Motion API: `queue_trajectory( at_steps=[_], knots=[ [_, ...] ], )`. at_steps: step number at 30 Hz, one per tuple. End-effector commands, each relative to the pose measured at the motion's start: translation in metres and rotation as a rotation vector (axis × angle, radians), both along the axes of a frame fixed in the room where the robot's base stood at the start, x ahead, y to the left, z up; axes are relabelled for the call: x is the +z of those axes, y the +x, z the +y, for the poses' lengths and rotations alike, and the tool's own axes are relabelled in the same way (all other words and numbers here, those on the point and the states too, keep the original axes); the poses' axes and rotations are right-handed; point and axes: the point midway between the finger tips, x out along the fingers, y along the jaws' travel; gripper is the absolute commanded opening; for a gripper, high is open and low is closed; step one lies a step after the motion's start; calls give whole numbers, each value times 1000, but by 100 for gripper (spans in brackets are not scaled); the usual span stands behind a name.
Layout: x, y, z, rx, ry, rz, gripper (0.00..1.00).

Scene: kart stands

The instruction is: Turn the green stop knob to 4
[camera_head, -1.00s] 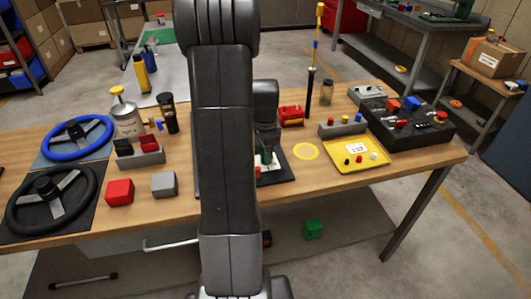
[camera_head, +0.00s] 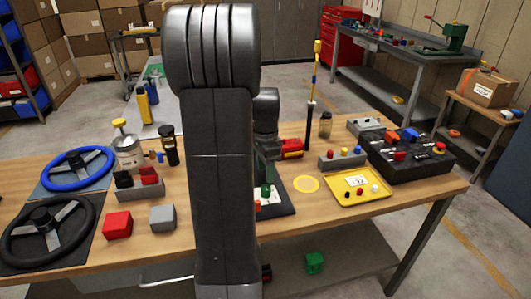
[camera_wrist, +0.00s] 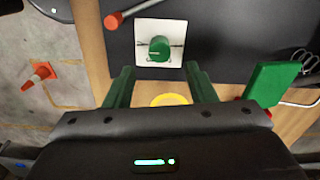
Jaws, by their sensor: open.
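The green stop knob (camera_wrist: 160,48) stands on a white square plate (camera_wrist: 171,28) on a dark panel (camera_wrist: 225,30) in the wrist view. Its pointer and the numbers are too small to read. My gripper (camera_wrist: 158,70) has two green fingers, spread apart. The knob lies beyond the fingertips, between their lines, with nothing held. In the head view my arm covers much of this spot. Part of the white plate (camera_head: 273,197) and the dark panel (camera_head: 284,208) show to the right of my arm.
In the wrist view, a red-ended rod (camera_wrist: 114,20) lies left of the plate and a green block (camera_wrist: 270,80) lies right. A yellow tray (camera_head: 345,197) and a black control box (camera_head: 400,170) stand further right.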

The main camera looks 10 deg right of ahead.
Motion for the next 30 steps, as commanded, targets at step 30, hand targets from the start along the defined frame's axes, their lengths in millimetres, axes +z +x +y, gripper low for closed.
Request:
queue_trajectory(
  at_steps=[30],
  knots=[
    [48,-1,0,0,0,3,51]
  ],
)
